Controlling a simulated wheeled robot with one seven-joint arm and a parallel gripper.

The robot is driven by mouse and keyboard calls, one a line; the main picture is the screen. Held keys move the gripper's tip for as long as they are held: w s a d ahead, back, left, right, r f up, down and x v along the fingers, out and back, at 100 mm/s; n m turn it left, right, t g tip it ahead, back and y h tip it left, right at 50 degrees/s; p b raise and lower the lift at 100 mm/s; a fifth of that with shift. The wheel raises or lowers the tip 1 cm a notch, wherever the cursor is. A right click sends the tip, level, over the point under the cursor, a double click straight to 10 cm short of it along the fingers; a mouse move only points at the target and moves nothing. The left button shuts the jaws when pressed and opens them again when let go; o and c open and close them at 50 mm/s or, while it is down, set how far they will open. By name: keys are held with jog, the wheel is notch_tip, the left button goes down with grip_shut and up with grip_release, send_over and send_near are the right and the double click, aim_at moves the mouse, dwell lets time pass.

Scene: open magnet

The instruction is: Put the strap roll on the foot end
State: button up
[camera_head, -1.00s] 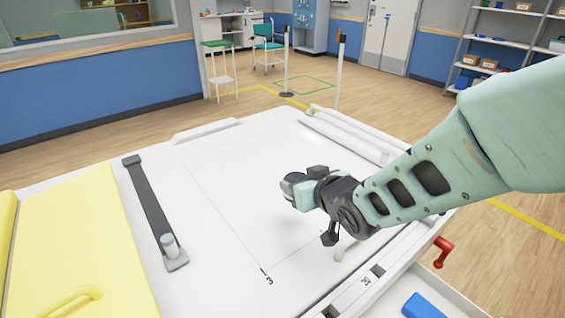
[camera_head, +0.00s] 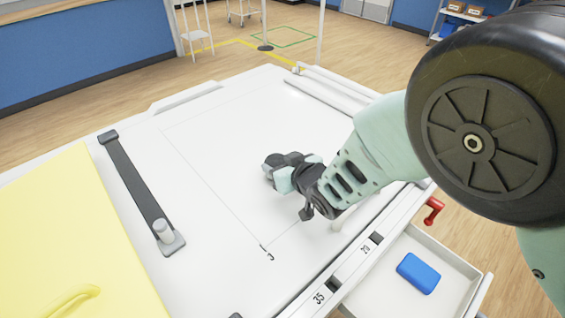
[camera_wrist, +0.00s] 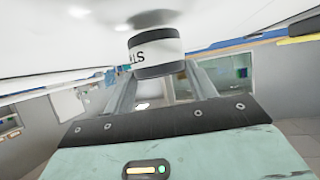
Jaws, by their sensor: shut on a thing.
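My gripper (camera_head: 283,172) is over the white tabletop (camera_head: 225,140), above a thinly outlined rectangle. In the wrist view it is shut on a short roll (camera_wrist: 155,60), white-banded with dark ends and partly readable lettering; I take it for the strap roll. In the head view the roll is mostly hidden by the fingers. The white surface is close beyond the roll in the wrist view; I cannot tell whether they touch. No label in view names the foot end.
A dark strap (camera_head: 135,180) with a small upright post (camera_head: 163,231) lies left of the outline. A yellow pad (camera_head: 75,240) covers the left. An open drawer (camera_head: 385,292) at lower right holds a blue block (camera_head: 418,273). A red handle (camera_head: 433,211) sticks out at the right edge.

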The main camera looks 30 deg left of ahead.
jog(key=shift+f, duration=0.75)
jog(key=shift+f, duration=0.2)
jog(key=o, duration=1)
jog(key=shift+r, duration=0.15)
